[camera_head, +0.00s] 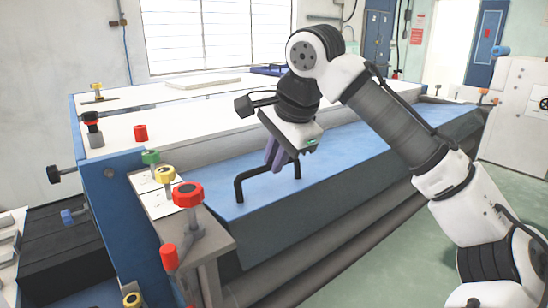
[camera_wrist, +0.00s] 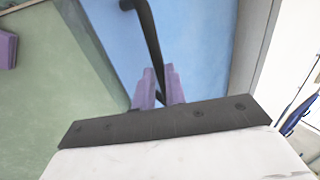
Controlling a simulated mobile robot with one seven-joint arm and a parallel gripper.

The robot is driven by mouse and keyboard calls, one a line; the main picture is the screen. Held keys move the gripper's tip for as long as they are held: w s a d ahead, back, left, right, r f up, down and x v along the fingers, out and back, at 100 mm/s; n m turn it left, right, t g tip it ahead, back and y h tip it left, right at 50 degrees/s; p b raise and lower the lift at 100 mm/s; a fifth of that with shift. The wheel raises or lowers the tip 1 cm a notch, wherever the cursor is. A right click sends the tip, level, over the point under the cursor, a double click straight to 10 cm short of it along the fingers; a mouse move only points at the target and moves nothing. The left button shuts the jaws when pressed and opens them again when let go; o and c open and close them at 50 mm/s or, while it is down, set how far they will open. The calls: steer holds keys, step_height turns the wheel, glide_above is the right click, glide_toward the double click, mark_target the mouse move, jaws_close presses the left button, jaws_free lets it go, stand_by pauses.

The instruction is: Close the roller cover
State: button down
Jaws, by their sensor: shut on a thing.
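The roller cover (camera_head: 345,155) is a long blue panel along the front of the machine, lying nearly level with a slight slope in the head view. A black bar handle (camera_head: 240,187) stands up from it near its left end. My gripper (camera_head: 276,160), with purple fingers, is shut on this handle. In the wrist view the fingers (camera_wrist: 158,88) close around the black handle (camera_wrist: 150,40), with the blue cover (camera_wrist: 195,45) behind it. The fingertips partly hide the handle's bar in the head view.
Red, yellow and green knobs (camera_head: 187,194) stick up at the machine's left end, close to the cover. A white tabletop (camera_head: 190,120) lies behind the cover. Dark rollers (camera_head: 330,255) run below it. Green floor (camera_head: 400,250) is open in front.

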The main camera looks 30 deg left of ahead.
mark_target(276, 189)
steer(key=shift+s+d+f+y+b, duration=0.1)
steer(key=shift+d+f+y+b, duration=0.2)
steer(key=shift+f+b, duration=0.5)
steer(key=shift+s+d+f+y+b, duration=0.2)
steer(key=shift+f+y+b, duration=0.15)
steer(key=shift+f+b, duration=0.5)
steer(key=shift+s+d+f+y+b, duration=0.1)
steer(key=shift+d+f+y+b, duration=0.2)
steer(key=shift+f+b, duration=0.5)
steer(key=c, duration=1.5)
jaws_free()
steer(key=shift+w, duration=0.1)
steer(key=shift+o, duration=0.2)
steer(key=shift+r, duration=0.1)
steer(key=b+v, duration=0.1)
steer(key=v, duration=1.2)
steer(key=shift+s+d+r+b, duration=0.15)
steer(key=shift+s+r+b, duration=0.15)
steer(key=shift+s+b, duration=0.1)
